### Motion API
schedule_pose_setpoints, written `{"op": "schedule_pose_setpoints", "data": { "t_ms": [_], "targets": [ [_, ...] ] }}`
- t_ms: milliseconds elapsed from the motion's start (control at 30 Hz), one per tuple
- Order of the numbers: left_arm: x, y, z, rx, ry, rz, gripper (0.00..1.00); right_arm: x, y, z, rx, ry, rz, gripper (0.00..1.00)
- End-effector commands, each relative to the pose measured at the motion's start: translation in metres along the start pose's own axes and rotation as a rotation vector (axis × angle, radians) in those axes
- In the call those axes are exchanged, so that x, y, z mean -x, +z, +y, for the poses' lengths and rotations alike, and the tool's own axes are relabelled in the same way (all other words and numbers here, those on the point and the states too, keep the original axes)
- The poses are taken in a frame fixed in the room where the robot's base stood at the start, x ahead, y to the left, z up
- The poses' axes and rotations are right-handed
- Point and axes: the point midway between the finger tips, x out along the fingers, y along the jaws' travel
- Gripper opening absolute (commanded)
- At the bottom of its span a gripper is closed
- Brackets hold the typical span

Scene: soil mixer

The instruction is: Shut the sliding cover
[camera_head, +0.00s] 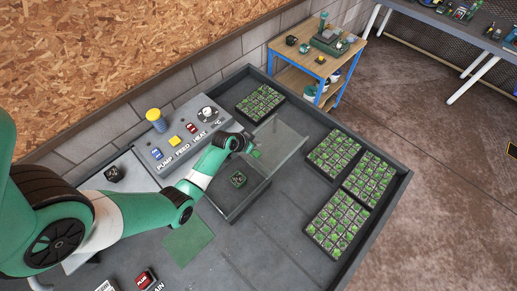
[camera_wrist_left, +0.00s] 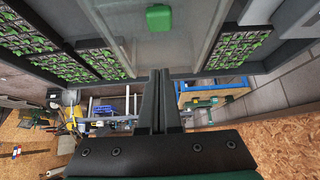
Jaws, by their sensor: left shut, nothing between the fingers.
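The sliding cover (camera_head: 281,144) is a clear panel with a small green handle (camera_head: 256,154). It sits partly off the box (camera_head: 236,215), toward the back right, so the box's front part is open and a small dark-and-green block (camera_head: 238,179) shows inside. My left gripper (camera_head: 249,145) is by the cover's left edge, close to the handle; contact cannot be told. In the left wrist view the gripper (camera_wrist_left: 161,73) is shut and empty, and the cover (camera_wrist_left: 120,15) and handle (camera_wrist_left: 158,18) lie ahead of its tips. My right gripper is not in view.
Seedling trays stand at the back (camera_head: 260,102) and right (camera_head: 333,153) of the grey bench. A control panel (camera_head: 190,133) with buttons and a yellow-topped knob (camera_head: 154,115) stands left of the box. A green patch (camera_head: 188,242) lies in front.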

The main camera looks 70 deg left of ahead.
Motion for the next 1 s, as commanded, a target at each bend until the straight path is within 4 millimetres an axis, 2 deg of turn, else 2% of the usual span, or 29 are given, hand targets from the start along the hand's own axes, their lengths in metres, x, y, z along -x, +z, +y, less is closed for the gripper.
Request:
{"op": "schedule_pose_setpoints", "data": {
  "t_ms": [400,567,600,700,1000],
  "targets": [
    [-0.077,0.005,0.001,-0.002,0.0,0.002,0.0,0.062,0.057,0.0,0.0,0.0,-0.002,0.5],
    [-0.101,0.002,0.001,-0.002,0.001,0.0,0.0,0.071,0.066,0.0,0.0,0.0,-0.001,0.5],
    [-0.091,0.004,0.0,0.0,0.0,-0.001,0.0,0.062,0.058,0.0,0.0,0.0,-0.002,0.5],
    [-0.079,0.015,0.001,-0.001,0.001,-0.001,0.0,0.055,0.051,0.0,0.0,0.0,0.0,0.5],
    [-0.07,0.031,0.001,-0.001,0.0,0.001,0.0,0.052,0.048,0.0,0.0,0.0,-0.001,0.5]
  ]
}}
